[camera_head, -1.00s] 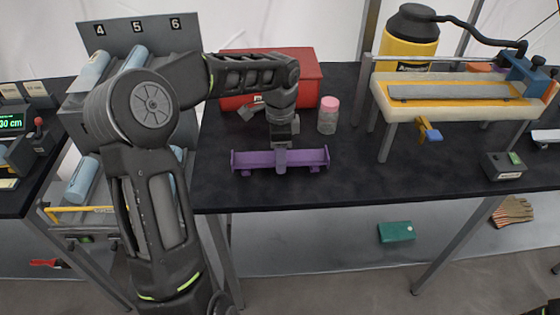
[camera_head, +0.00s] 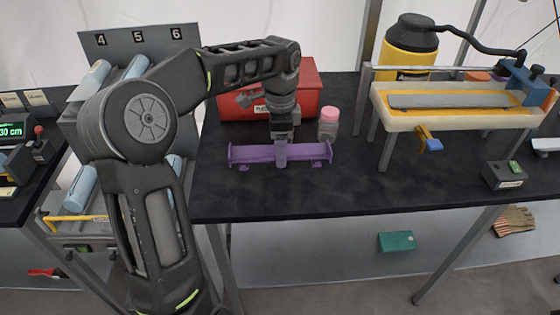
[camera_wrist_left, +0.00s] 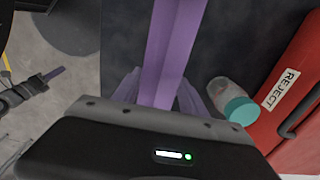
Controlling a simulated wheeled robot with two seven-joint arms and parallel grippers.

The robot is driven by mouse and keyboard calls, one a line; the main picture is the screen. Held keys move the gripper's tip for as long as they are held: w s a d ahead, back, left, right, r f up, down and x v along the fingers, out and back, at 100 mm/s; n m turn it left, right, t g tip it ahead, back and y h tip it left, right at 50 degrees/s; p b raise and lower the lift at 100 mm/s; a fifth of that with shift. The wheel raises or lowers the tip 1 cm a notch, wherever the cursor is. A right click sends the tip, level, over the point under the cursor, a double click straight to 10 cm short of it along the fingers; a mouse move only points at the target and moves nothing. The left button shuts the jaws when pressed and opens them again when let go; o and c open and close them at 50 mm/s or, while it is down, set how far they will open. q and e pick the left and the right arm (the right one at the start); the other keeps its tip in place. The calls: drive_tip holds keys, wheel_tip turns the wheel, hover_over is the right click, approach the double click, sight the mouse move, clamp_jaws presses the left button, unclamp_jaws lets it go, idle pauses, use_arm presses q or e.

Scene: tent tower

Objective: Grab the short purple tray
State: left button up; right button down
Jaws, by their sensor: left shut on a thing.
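The short purple tray (camera_head: 250,154) is on or just above the dark table in the head view; whether it touches the table I cannot tell. It has low end plates and small feet. My left gripper (camera_head: 281,150) comes down onto its middle from above and is shut on it. In the left wrist view the tray (camera_wrist_left: 172,50) runs away from the gripper, whose fingers are partly hidden by the wrist housing.
A red box (camera_head: 312,90) marked REJECT and a jar with a pink lid (camera_head: 328,124) stand close behind the tray. A white-framed stand (camera_head: 455,105) and a yellow container (camera_head: 408,48) are to the right. A numbered rack (camera_head: 140,45) with blue rolls is left. The table's front middle is clear.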

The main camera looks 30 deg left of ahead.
use_arm(q)
wheel_tip(320, 180, up, 4)
drive_tip(key=shift+r+p, duration=0.25)
drive_tip(key=shift+p, duration=0.05)
